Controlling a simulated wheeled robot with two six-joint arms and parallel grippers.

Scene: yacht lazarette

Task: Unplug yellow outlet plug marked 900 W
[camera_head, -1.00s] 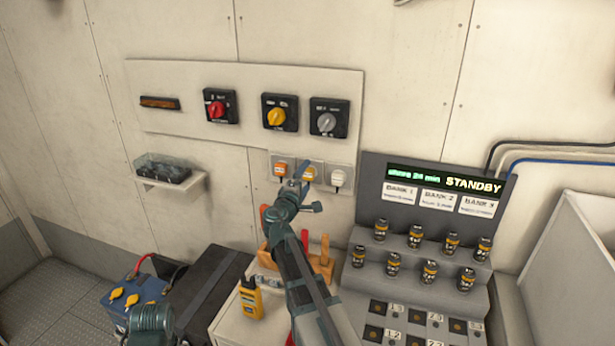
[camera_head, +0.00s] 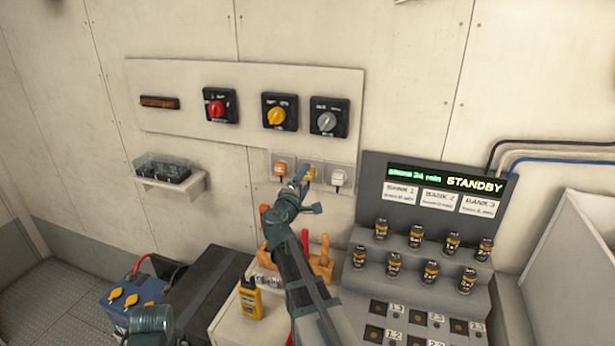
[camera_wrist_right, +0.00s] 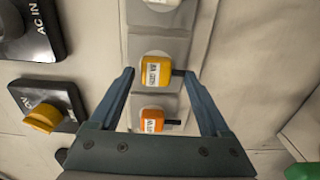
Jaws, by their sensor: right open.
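The yellow plug (camera_head: 309,173) sits in the middle outlet of a row of three on the wall, partly hidden by my right gripper in the head view. In the right wrist view the yellow plug (camera_wrist_right: 156,72) has a white label, too blurred to read. My right gripper (camera_head: 308,190) is open just in front of the outlets. In the wrist view its fingertips (camera_wrist_right: 160,72) appear on either side of the yellow plug; I cannot tell whether they touch it.
An orange plug (camera_wrist_right: 153,120) and a white plug (camera_head: 338,178) sit in the neighbouring outlets. Rotary switches (camera_head: 277,117) are above. A wooden tool rack (camera_head: 323,262) is below, and a battery console (camera_head: 405,215) stands to the right.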

